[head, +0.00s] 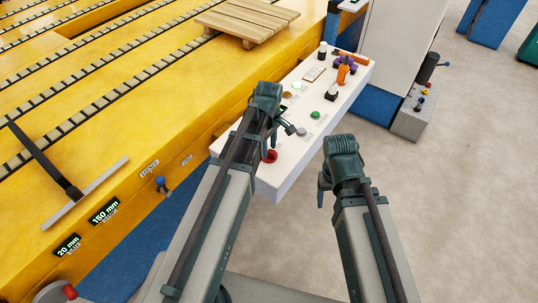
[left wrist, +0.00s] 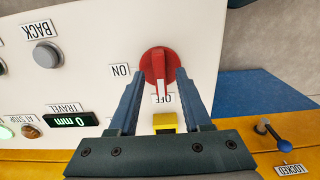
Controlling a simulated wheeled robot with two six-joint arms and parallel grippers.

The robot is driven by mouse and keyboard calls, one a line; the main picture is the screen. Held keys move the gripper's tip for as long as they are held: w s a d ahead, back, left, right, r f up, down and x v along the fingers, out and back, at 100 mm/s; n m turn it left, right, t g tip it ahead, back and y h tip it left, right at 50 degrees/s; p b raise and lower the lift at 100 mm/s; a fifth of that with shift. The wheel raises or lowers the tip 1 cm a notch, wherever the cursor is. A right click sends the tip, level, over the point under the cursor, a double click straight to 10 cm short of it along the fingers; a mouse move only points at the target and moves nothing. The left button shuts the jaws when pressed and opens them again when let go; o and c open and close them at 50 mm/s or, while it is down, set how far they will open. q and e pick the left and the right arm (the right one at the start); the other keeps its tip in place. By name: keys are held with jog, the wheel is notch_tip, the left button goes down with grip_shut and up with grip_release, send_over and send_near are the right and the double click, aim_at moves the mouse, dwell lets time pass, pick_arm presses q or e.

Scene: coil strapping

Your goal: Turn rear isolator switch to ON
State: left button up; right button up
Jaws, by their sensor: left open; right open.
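The rear isolator switch, a red rotary knob (left wrist: 158,66), sits on the white control panel. It also shows in the head view (head: 270,156), partly behind my left gripper. Its handle points at the OFF label (left wrist: 163,98); the ON label (left wrist: 120,70) is to its left in the left wrist view. My left gripper (left wrist: 158,76) is open, one finger on each side of the handle; I cannot tell whether they touch it. It shows over the panel's near end in the head view (head: 276,138). My right gripper (head: 323,186) is open and empty, off the panel's right side.
The white panel (head: 238,162) carries several buttons, including a grey BACK button (left wrist: 47,54) and a green one (head: 316,114). A 0 mm display (left wrist: 70,119) and a yellow part (left wrist: 164,122) lie near my left fingers. The yellow conveyor bed (head: 120,130) is at left.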

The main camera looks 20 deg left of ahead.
pick_arm(q)
jog(key=shift+f, duration=0.5)
pick_arm(e)
jog(key=shift+f, duration=0.5)
pick_arm(q)
jog(key=shift+c, duration=0.3)
grip_shut()
